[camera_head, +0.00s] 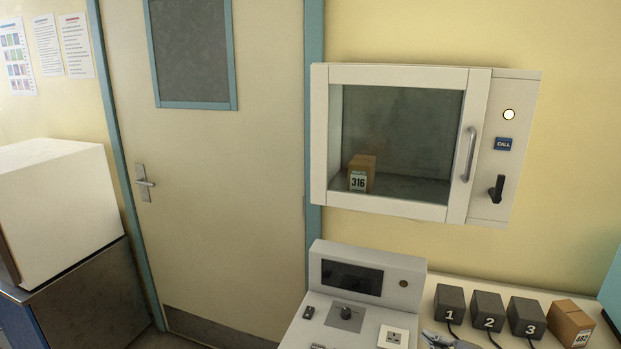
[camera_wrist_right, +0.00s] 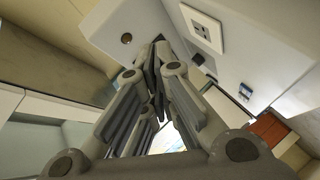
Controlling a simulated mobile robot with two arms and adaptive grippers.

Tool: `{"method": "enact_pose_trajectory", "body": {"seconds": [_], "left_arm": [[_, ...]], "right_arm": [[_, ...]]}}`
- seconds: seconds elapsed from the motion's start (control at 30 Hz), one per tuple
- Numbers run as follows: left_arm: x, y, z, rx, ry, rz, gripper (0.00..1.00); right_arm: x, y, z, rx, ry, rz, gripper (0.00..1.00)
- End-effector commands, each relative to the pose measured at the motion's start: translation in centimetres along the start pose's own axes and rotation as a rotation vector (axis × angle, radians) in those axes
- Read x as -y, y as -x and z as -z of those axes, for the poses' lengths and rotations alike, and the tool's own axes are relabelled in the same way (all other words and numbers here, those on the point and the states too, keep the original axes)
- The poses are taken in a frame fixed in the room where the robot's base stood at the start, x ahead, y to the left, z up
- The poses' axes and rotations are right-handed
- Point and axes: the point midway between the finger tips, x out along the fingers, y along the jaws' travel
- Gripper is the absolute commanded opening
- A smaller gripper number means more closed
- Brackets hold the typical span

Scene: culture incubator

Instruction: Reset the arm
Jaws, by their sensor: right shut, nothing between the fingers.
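My right gripper (camera_head: 437,338) shows only in part at the bottom edge of the head view, in front of the counter and beside the console. In the right wrist view its grey fingers (camera_wrist_right: 158,55) come together at the tips, shut with nothing between them. The tips point toward the pale console face, and I cannot tell whether they touch it. My left arm and gripper are not in view.
A control console (camera_head: 365,275) stands left of the gripper. Black blocks numbered 1 (camera_head: 450,303), 2 (camera_head: 488,310) and 3 (camera_head: 526,318) and a box marked 482 (camera_head: 570,322) stand right. A wall cabinet (camera_head: 400,212) with closed door holds box 316 (camera_head: 362,172).

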Motion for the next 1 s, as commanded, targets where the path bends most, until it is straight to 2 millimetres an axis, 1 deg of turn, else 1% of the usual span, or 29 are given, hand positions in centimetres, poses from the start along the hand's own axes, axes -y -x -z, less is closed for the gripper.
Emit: {"method": "enact_pose_trajectory", "body": {"seconds": [0.03,0.07,0.1,0.17,0.2,0.27,0.3,0.4,0.5,0.6,0.83,0.87,0.9,1.0], "left_arm": [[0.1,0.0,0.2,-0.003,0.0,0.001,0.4],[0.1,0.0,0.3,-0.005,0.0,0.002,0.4],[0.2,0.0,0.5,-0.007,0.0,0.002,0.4],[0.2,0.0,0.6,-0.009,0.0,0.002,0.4],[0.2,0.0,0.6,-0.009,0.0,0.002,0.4],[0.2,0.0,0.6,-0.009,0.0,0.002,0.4],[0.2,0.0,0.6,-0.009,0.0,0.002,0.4],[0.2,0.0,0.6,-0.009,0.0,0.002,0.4],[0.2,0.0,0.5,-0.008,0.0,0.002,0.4],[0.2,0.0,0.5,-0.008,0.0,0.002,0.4],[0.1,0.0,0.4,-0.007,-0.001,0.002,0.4],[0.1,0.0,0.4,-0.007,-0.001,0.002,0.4],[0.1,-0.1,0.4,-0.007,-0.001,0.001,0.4],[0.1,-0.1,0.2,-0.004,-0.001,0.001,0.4]], "right_arm": [[3.6,0.8,1.1,0.03,-0.09,0.047,0.0],[5.3,1.4,1.5,0.056,-0.138,0.072,0.0],[7.5,2.3,1.9,0.092,-0.201,0.103,0.0],[10.4,4.0,2.4,0.154,-0.297,0.148,0.0],[12.3,5.2,2.6,0.199,-0.362,0.177,0.0],[14.8,7.3,2.8,0.272,-0.458,0.217,0.0],[16.3,8.8,2.8,0.323,-0.518,0.242,0.0],[19.2,12.4,2.6,0.444,-0.648,0.291,0.0],[21.4,15.6,2.4,0.551,-0.752,0.331,0.0],[23.0,18.5,2.1,0.649,-0.836,0.36,0.0],[26.0,25.2,2.0,0.863,-1.005,0.416,0.0],[26.4,25.2,1.7,0.876,-1.01,0.419,0.0],[27.1,24.4,1.2,0.874,-1.001,0.42,0.0],[28.6,23.1,0.3,0.878,-0.997,0.427,0.0]]}}
